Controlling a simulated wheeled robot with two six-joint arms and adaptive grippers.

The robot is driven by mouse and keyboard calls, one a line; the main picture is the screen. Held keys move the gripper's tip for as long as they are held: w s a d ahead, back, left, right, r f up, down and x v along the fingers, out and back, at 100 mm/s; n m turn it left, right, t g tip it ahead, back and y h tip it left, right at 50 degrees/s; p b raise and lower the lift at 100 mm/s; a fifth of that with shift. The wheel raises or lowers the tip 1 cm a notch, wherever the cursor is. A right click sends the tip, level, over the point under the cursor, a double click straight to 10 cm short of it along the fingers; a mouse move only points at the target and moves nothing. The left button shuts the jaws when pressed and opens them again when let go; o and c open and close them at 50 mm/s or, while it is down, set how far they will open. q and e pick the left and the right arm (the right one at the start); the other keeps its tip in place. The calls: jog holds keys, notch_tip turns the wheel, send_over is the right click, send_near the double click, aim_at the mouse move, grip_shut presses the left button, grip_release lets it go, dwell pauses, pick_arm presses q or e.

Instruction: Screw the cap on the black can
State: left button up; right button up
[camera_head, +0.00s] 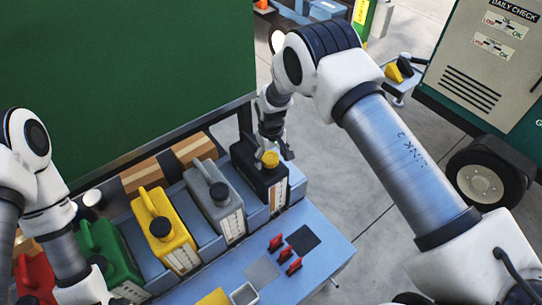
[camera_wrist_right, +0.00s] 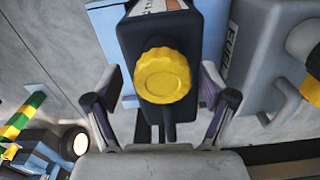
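The black can (camera_head: 248,172) stands upright at the right end of the row of cans on the blue bench. A yellow cap (camera_head: 270,160) sits over its mouth; how tightly it is seated I cannot tell. My right gripper (camera_head: 273,150) is above the can's top, close to the cap. In the right wrist view, the black can (camera_wrist_right: 138,32) and the ribbed yellow cap (camera_wrist_right: 163,75) lie between the fingers of my right gripper (camera_wrist_right: 160,97). The fingers are apart, with gaps on both sides of the cap. My left arm comes in at the left; its gripper is not visible.
Grey (camera_head: 211,207), yellow (camera_head: 170,245), green (camera_head: 112,255) and red (camera_head: 38,278) cans stand to the left of the black one. Red clips (camera_head: 285,254) lie on the blue bench top (camera_head: 318,255). A green wall (camera_head: 110,70) rises behind. A wheeled cabinet (camera_head: 490,80) stands at right.

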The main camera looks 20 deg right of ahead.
jog(key=shift+a, duration=0.1)
jog(key=c, duration=1)
jog(key=shift+f+m+b, duration=0.15)
jog(key=shift+m+b, duration=0.6)
jog(key=shift+m, duration=0.45)
jog(key=m+b, duration=0.1)
jog(key=m, duration=0.3)
jog(key=m+b, duration=0.1)
jog(key=m, duration=0.3)
jog(key=shift+m, duration=0.3)
jog(key=m+b, duration=0.1)
jog(key=m, duration=0.3)
jog(key=shift+b, duration=0.3)
jog(key=o, duration=1.1)
jog(key=shift+m, duration=0.5)
jog(key=shift+o, duration=0.4)
jog(key=shift+d, duration=0.2)
jog(key=shift+r, duration=0.2)
